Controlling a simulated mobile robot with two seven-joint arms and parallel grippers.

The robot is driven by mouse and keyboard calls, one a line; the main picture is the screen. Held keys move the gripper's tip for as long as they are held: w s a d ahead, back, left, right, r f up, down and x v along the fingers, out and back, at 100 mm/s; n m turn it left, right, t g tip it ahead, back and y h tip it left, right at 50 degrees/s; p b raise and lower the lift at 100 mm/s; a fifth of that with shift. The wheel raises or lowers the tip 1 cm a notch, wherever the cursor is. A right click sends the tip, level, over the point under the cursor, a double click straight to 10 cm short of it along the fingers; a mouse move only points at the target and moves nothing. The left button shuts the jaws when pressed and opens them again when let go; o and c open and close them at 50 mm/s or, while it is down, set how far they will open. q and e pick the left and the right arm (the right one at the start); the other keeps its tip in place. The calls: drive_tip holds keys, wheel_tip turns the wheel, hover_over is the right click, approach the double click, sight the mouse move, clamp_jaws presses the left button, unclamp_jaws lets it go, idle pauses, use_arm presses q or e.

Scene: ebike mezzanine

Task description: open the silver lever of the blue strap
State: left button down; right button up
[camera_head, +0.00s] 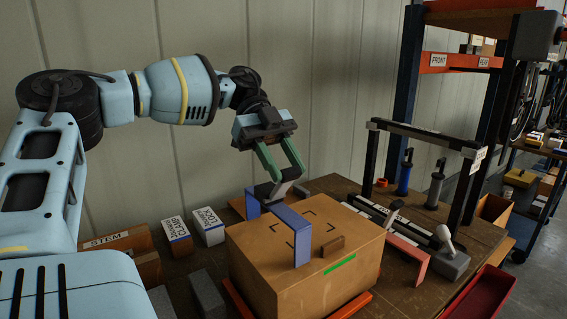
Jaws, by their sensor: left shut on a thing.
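The blue strap (291,220) is a flat band bent over the cardboard-coloured box (308,264), with its near end hanging down at the front of the box's top. My left gripper (288,176) comes down from above with green fingers and is shut on the silver lever. The fingertips cover the upper part of the lever. The lever's hinge is small and hard to make out. My right gripper is not in view.
A red strap (411,256) with another lever lies right of the box. A black frame (428,135) stands behind it. Small labelled boxes (208,226) and the STEM bin (128,244) stand to the left. A wall is close behind the bench (338,186).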

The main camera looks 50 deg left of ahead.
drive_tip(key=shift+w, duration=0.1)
use_arm(q)
drive_tip(key=c, duration=0.9)
unclamp_jaws()
drive_tip(key=shift+w+a+r, duration=0.1)
drive_tip(key=shift+a+r, duration=0.1)
drive_tip(key=shift+a, duration=0.1)
drive_tip(key=shift+b+v, duration=0.65)
drive_tip(key=shift+v, duration=2.9)
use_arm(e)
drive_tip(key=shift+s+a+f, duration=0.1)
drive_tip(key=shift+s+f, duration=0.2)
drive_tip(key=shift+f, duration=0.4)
